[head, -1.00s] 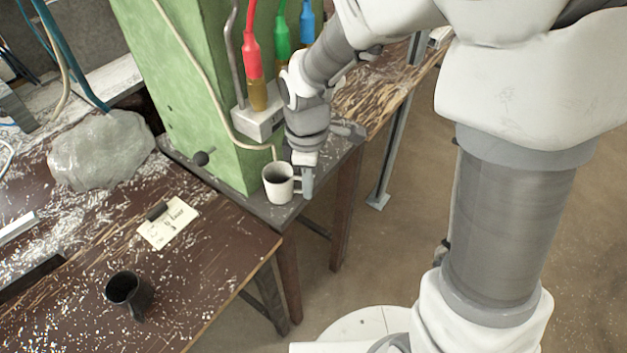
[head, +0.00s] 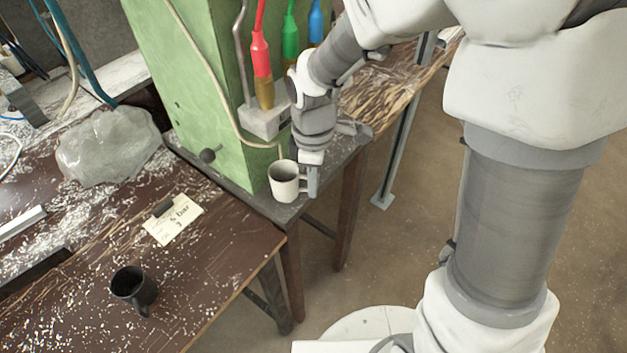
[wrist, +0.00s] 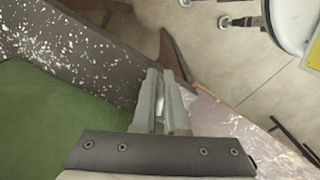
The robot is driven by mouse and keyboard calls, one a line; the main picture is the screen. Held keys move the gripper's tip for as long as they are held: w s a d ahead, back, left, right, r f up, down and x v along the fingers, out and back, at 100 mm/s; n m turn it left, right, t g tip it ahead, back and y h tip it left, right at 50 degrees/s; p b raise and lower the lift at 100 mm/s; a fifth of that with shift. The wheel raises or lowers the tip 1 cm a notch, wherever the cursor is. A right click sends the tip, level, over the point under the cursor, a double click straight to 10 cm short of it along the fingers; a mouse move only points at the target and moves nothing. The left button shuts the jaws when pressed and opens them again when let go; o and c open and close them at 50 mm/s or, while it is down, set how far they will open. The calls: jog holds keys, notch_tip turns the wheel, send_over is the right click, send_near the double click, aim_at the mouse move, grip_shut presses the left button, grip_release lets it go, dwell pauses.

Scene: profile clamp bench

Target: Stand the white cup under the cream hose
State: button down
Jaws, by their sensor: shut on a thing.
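The white cup (head: 284,187) is upright at the foot of the green column, over the dark ledge (head: 258,202). Whether its base touches the ledge is hard to tell. My gripper (head: 313,183) is at the cup's right side, shut on its handle. The cream hose (head: 222,118) runs down the column and bends toward the cup. Its end shows just above the cup's back rim; the exact alignment cannot be told. In the wrist view my gripper's fingers (wrist: 164,103) are close together with a sliver of white between them, and the cup is mostly hidden.
The green column (head: 190,90) stands close behind the cup. A black cup (head: 133,288), a card (head: 174,220) and a grey lump (head: 110,148) lie on the brown bench (head: 215,265).

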jog(key=shift+f, duration=0.3)
jog(key=c, duration=0.9)
grip_release()
jog(key=s+d+r+m+t+p, duration=0.2)
jog(key=s+d+r+m, duration=0.2)
jog(key=r, duration=0.4)
jog(key=s+d+r+m+t+p, duration=0.1)
jog(key=s+d+r+m, duration=0.3)
jog(key=r, duration=0.4)
jog(key=s+d+r+m+t+p, duration=0.2)
jog(key=s+d+r+m+p, duration=0.1)
jog(key=r+m, duration=0.5)
jog(key=shift+s+d+r+t, duration=0.15)
jog(key=shift+s+d+r, duration=0.15)
jog(key=shift+d, duration=0.3)
jog(key=shift+s+d+r+t, duration=0.15)
jog(key=shift+s+d, duration=0.2)
jog(key=shift+d, duration=0.2)
